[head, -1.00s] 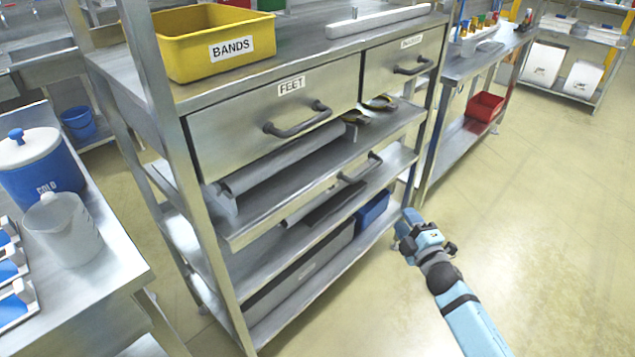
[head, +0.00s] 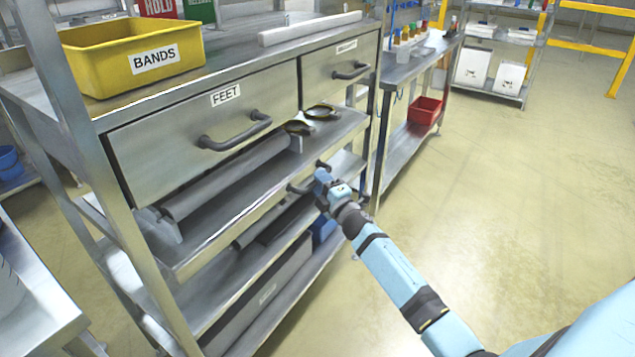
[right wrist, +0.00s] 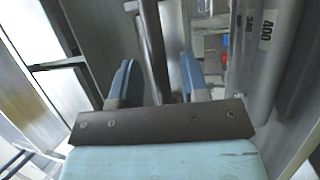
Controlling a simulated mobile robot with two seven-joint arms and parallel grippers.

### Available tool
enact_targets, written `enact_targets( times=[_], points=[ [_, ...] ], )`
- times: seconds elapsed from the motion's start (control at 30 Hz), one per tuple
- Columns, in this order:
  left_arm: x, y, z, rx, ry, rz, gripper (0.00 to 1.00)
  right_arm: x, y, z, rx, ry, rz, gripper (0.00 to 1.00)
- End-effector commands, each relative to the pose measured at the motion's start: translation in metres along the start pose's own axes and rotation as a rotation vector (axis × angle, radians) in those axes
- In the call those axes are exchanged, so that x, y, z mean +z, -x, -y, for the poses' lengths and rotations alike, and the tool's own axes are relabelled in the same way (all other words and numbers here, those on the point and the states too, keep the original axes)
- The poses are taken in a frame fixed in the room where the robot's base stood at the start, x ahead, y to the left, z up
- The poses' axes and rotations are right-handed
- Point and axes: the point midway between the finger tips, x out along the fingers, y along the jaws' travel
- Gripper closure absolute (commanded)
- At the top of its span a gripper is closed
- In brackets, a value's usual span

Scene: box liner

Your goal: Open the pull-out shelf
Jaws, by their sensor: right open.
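The pull-out shelf (head: 235,212) is a grey metal board below the drawers, with a long grey roll and two dark-and-yellow tools on it. A dark bar handle (head: 297,189) shows by its front edge, partly hidden by my right gripper. My right gripper (head: 321,177) is at that handle, its arm reaching in from the lower right. In the right wrist view my two blue fingers (right wrist: 157,82) are apart, and a dark bar (right wrist: 152,45) runs between them. I cannot tell whether they touch it. My left gripper is not in view.
Above are a FEET drawer (head: 215,128) and a second drawer (head: 340,72), both shut with bar handles. A yellow BANDS bin (head: 130,50) stands on the bench top. A red bin (head: 426,111) sits on a low shelf at right. The floor (head: 500,210) at right is clear.

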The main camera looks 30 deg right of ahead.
Motion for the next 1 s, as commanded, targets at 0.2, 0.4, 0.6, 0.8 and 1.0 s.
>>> enact_targets(
  times=[0.2,0.4,0.6,0.8,1.0],
  points=[
    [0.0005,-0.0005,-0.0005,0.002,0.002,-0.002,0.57,0.0004,-0.0140,0.0000,0.000,0.001,0.000,0.58],
    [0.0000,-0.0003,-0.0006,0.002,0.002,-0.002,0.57,0.0004,-0.0146,0.0001,-0.001,0.001,0.000,0.58],
    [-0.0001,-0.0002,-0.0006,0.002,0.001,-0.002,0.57,0.0003,-0.0145,0.0000,-0.001,0.001,0.000,0.91],
    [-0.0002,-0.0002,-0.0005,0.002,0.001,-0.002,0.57,0.0003,-0.0144,-0.0001,0.000,0.001,0.000,1.00],
    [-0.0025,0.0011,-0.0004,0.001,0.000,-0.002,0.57,0.0029,-0.0077,-0.0023,0.000,0.001,0.000,1.00]
  ],
)
